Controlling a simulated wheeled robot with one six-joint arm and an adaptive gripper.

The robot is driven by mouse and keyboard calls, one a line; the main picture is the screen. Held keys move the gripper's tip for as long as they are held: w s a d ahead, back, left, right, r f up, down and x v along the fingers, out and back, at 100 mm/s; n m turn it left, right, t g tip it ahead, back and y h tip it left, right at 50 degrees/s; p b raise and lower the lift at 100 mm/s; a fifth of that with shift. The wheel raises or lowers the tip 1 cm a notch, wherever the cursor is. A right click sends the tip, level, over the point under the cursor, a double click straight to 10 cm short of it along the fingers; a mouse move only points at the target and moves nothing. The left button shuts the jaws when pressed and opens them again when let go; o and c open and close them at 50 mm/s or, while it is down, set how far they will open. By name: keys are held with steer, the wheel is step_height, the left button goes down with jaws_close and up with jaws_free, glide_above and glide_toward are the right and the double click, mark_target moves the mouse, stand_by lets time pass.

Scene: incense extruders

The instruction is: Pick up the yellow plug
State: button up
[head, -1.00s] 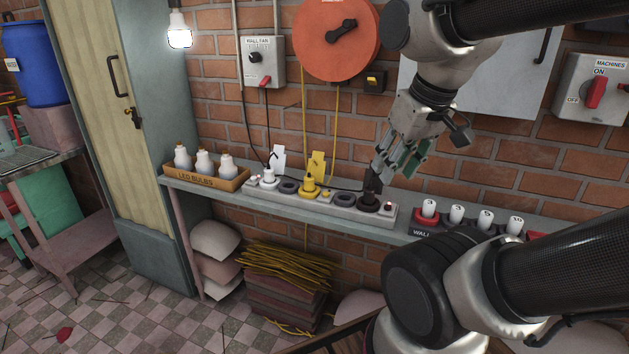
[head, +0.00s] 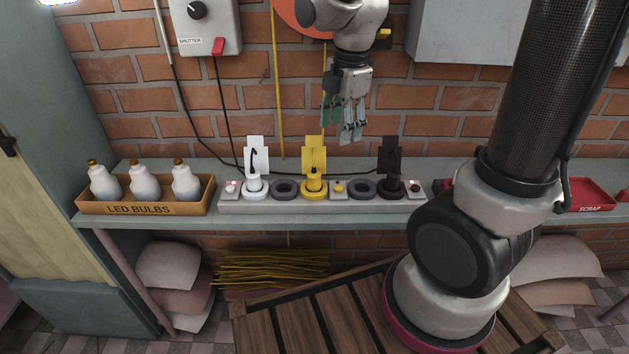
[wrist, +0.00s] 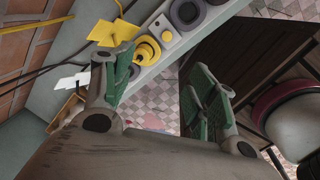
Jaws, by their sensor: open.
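The yellow plug (head: 314,187) sits upright in a socket of the grey power strip (head: 300,208) on the shelf, with a yellow tag (head: 314,155) standing behind it. A white plug (head: 254,183) is to its left and a black plug (head: 393,188) to its right. My gripper (head: 339,132) is open and empty, pointing down, above and slightly right of the yellow plug and clear of it. In the wrist view the yellow plug (wrist: 146,49) shows at the top, beyond the left finger and outside the gap between the fingers.
A box of LED bulbs (head: 148,209) stands at the left end of the shelf (head: 180,222). A red scrap tray (head: 588,196) is at the right. The brick wall (head: 200,110) is close behind, with a switch box (head: 205,22) and hanging cords.

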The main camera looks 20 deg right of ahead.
mark_target(314, 172)
steer(key=w+a+f+n, duration=0.1)
steer(key=a+f+n, duration=0.1)
steer(key=w+a+f+n, duration=0.1)
steer(key=f+n, duration=0.2)
steer(key=w+a+f+n+g, duration=0.1)
steer(key=w+a+f+n, duration=0.1)
steer(key=f+n, duration=0.1)
steer(key=shift+a, duration=0.35)
steer(key=shift+n, duration=0.4)
steer(key=f, duration=0.7)
steer(key=shift+s+d+f, duration=0.1)
steer(key=shift+d+f, duration=0.25)
steer(key=shift+f, duration=0.05)
steer(key=c, duration=1.1)
